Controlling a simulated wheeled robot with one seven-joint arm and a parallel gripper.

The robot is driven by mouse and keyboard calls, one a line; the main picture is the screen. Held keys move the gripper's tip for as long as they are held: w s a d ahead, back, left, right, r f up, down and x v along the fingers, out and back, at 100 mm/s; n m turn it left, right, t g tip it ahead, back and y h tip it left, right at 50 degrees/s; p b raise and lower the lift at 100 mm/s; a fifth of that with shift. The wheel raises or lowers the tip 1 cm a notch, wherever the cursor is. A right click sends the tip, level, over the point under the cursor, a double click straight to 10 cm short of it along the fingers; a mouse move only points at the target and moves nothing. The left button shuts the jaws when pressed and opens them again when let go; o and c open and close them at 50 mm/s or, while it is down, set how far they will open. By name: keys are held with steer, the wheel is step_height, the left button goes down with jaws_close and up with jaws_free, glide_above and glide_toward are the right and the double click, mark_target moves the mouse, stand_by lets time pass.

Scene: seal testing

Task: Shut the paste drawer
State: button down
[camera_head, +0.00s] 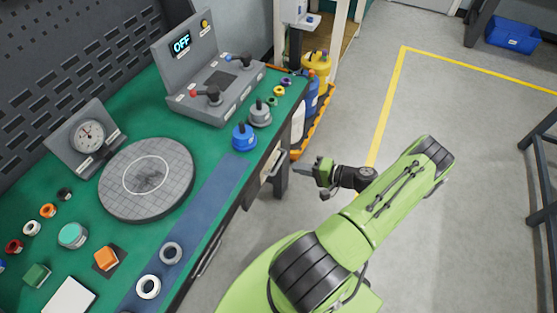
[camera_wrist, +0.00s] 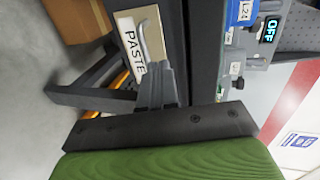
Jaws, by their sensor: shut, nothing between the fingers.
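The paste drawer has a pale front with a "PASTE" label and a curved metal handle, and it shows close up in the wrist view (camera_wrist: 153,24). In the head view the drawer front (camera_head: 272,162) is small, under the right end of the green bench. How far it stands out from the bench is hard to tell. My gripper (camera_head: 297,170) points left at the drawer from the aisle side. In the wrist view its fingers (camera_wrist: 156,80) are shut and empty, with the tips near the handle's lower end. I cannot tell whether they touch.
The green workbench (camera_head: 222,128) carries a grey control box (camera_head: 222,88) reading "OFF", a round plate (camera_head: 147,180), and blue and grey knobbed pieces. A dark bench leg stands below the drawer. Bottles stand on an orange-edged tray beyond it.

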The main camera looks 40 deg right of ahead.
mark_target(267, 162)
steer(key=b+x, duration=0.1)
steer(key=x, duration=0.8)
steer(key=shift+f, duration=0.1)
